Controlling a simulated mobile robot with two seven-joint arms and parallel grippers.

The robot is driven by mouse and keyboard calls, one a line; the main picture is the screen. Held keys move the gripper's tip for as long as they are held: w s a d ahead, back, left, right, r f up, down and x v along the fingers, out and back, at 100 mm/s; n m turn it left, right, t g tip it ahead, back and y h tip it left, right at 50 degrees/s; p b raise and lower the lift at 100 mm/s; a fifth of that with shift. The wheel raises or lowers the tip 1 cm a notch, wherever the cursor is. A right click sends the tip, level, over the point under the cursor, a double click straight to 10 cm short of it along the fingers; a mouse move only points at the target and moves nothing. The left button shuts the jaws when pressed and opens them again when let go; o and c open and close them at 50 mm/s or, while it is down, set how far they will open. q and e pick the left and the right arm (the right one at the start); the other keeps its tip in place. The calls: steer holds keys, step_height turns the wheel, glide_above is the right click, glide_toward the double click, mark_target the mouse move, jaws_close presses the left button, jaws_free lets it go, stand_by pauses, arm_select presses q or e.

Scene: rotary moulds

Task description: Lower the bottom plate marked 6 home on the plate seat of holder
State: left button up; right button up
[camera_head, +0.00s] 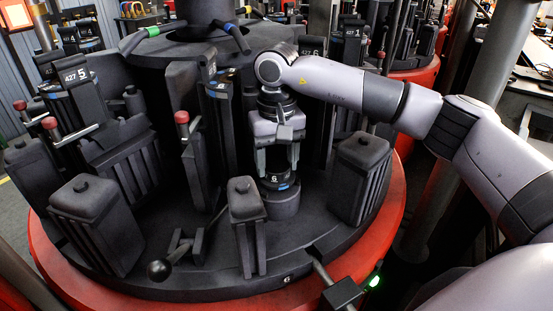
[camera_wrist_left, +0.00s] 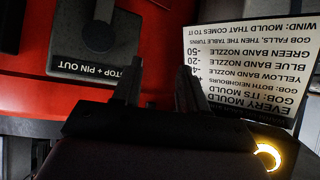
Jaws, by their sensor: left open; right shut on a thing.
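The bottom plate marked 6 (camera_head: 276,179) is a dark round piece with a white 6 and a blue band near its lower edge. My right gripper (camera_head: 277,164) points straight down and is shut on it. The plate is upright, right over the round dark plate seat (camera_head: 283,206) of the holder on the turntable. I cannot tell whether a thin gap is left between plate and seat. My left gripper (camera_wrist_left: 158,92) is open and empty in the left wrist view, and is not seen in the head view.
Dark mould blocks (camera_head: 247,205) and (camera_head: 360,170) stand in front of and right of the seat. A red-knobbed lever (camera_head: 182,118) stands to the left. The red turntable rim (camera_head: 205,309) runs around. A printed sign (camera_wrist_left: 250,55) and a STOP + PIN OUT plate (camera_wrist_left: 95,45) are near my left gripper.

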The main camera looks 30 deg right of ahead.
mark_target(277, 165)
steer(key=shift+f+b, duration=0.45)
steer(key=shift+f, duration=0.15)
stand_by(0.3)
steer(key=o, duration=1.4)
steer(key=shift+c, duration=0.2)
steer(key=shift+f, duration=0.1)
step_height(277, 165, up, 7)
steer(key=shift+r, duration=0.2)
steer(key=shift+r, duration=0.1)
